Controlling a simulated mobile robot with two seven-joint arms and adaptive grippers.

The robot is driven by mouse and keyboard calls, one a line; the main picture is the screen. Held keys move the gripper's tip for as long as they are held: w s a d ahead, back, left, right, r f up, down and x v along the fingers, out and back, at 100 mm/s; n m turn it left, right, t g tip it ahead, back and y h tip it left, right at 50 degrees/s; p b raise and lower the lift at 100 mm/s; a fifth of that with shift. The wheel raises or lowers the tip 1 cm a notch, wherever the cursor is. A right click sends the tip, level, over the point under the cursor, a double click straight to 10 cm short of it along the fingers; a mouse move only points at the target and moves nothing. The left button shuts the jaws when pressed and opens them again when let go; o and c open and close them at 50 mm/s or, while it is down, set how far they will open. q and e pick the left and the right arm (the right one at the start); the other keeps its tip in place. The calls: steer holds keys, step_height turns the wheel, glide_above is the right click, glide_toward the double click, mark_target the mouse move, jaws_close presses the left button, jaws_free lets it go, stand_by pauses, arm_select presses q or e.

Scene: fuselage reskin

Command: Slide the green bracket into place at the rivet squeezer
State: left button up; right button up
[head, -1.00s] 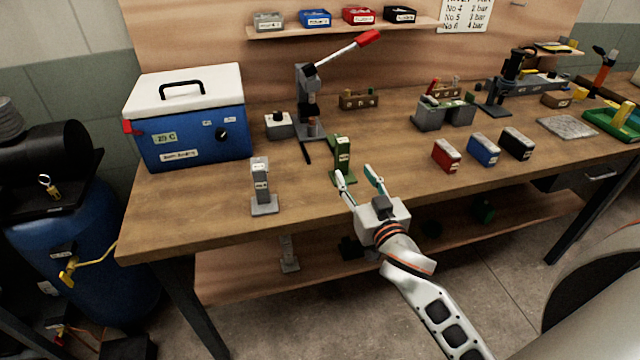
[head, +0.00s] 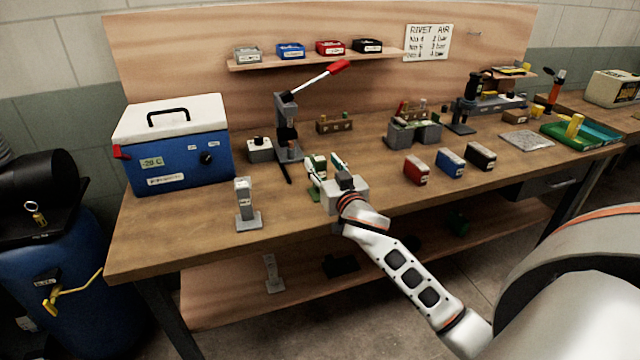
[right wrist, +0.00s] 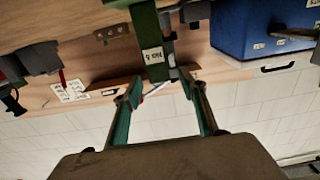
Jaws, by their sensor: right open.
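The green bracket (head: 316,172) stands upright on the wooden bench, partly hidden behind my right gripper (head: 325,166). In the right wrist view the picture is inverted; the bracket (right wrist: 151,45), with a white label, shows between and beyond the spread fingers (right wrist: 156,88). I cannot tell whether either finger touches it. The grey lever tool with a red handle (head: 288,131), which looks like the rivet squeezer, stands just behind the bracket. My left gripper is out of view.
A grey bracket-like stand (head: 245,206) is left of the gripper near the front edge. A blue cool box (head: 185,160) stands at the left. Red (head: 416,170), blue (head: 451,160) and black (head: 481,156) boxes are at the right. Bare bench lies between.

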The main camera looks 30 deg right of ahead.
steer(key=shift+x, duration=1.2)
jaws_close()
steer(key=shift+r, duration=0.1)
